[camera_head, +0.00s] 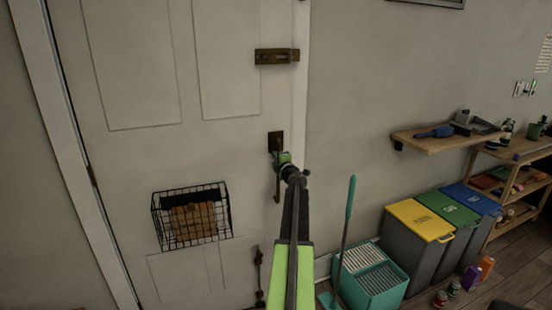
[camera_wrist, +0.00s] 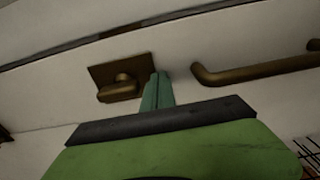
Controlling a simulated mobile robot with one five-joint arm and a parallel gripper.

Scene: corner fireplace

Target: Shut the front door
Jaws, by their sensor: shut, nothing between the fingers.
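The front door (camera_head: 225,140) is a pale panelled door that fills the left of the head view. It looks about in line with its frame at the right edge, but I cannot tell whether it is fully shut. A brass lock plate with a turn knob (camera_head: 276,141) and a bar handle (camera_head: 277,187) sit near that edge. My gripper (camera_head: 281,157) is shut and empty, just below the lock plate. In the wrist view its closed green fingertips (camera_wrist: 158,88) are between the lock knob (camera_wrist: 122,88) and the bar handle (camera_wrist: 255,70). I cannot tell whether they touch the door.
A wire basket (camera_head: 192,216) hangs on the door, and a brass bolt (camera_head: 276,56) is above the lock. A teal mop bucket (camera_head: 370,275) with a mop (camera_head: 347,225) stands right of my arm. Coloured bins (camera_head: 420,220) and a wall shelf (camera_head: 445,138) are farther right.

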